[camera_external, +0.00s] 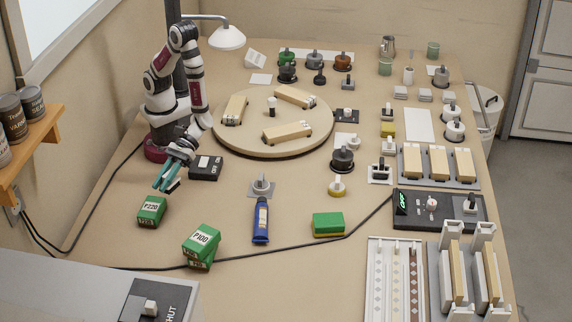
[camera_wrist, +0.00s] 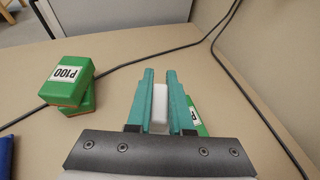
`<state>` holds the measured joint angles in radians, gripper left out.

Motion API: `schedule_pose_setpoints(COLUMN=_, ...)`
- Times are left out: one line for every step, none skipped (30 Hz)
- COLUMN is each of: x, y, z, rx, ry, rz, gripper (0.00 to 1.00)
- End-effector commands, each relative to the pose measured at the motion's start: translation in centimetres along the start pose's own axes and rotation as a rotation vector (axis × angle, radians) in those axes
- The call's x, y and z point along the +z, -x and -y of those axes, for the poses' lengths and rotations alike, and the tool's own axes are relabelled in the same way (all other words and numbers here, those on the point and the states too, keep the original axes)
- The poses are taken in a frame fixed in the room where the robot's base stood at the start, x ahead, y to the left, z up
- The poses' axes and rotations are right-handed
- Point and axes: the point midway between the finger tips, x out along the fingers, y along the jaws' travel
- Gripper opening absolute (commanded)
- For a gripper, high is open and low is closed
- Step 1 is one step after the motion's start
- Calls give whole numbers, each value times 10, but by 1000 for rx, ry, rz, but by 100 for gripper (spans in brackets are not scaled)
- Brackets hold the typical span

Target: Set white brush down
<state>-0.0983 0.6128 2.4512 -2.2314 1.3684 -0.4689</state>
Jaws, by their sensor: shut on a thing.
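My gripper (camera_external: 167,177) is low over the left part of the bench, with its teal fingers pointing down and toward the front. In the wrist view my gripper (camera_wrist: 160,85) is shut on a white block-like piece (camera_wrist: 160,108), which looks to be the white brush. The fingers cover both its sides, and its lower end is hidden. In the external view the fingers mostly hide the brush. I cannot tell whether it touches the bench.
A green P220 block (camera_external: 151,209) stands just in front of my gripper, and a green P100 stack (camera_external: 201,246) lies farther forward. A black box (camera_external: 206,168) sits close on the right. A blue tube (camera_external: 261,219) and a cable (camera_external: 300,254) lie beyond.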

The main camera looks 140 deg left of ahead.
Motion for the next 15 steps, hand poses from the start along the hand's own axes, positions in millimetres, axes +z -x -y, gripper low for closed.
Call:
schedule_pose_setpoints(x=-1, y=-1, z=3, rx=-6, ry=-3, rz=-2, gripper=0)
schedule_pose_setpoints(x=-4, y=-1, z=1, rx=-8, ry=-3, rz=-3, gripper=0)
schedule_pose_setpoints(x=-10, y=0, z=-5, rx=-8, ry=-2, rz=-4, gripper=0)
schedule_pose_setpoints(x=-16, y=1, z=-12, rx=-7, ry=-2, rz=-4, gripper=0)
schedule_pose_setpoints(x=-23, y=3, z=-21, rx=-6, ry=-2, rz=-4, gripper=0)
schedule_pose_setpoints(x=-32, y=5, z=-34, rx=-5, ry=-1, rz=-4, gripper=0)
schedule_pose_setpoints(x=-40, y=6, z=-43, rx=-5, ry=-1, rz=-3, gripper=0)
schedule_pose_setpoints(x=-46, y=8, z=-52, rx=-6, ry=-3, rz=-3, gripper=0)
schedule_pose_setpoints(x=-55, y=9, z=-62, rx=-6, ry=-2, rz=-3, gripper=0)
schedule_pose_setpoints(x=-60, y=10, z=-70, rx=-6, ry=-3, rz=-3, gripper=0)
schedule_pose_setpoints(x=-65, y=12, z=-77, rx=-7, ry=-4, rz=-3, gripper=0)
schedule_pose_setpoints(x=-71, y=13, z=-85, rx=-7, ry=-4, rz=-3, gripper=0)
schedule_pose_setpoints(x=-75, y=14, z=-89, rx=-8, ry=-5, rz=-3, gripper=0)
schedule_pose_setpoints(x=-78, y=14, z=-93, rx=-8, ry=-4, rz=-3, gripper=0)
schedule_pose_setpoints(x=-80, y=14, z=-96, rx=-9, ry=-4, rz=-3, gripper=0)
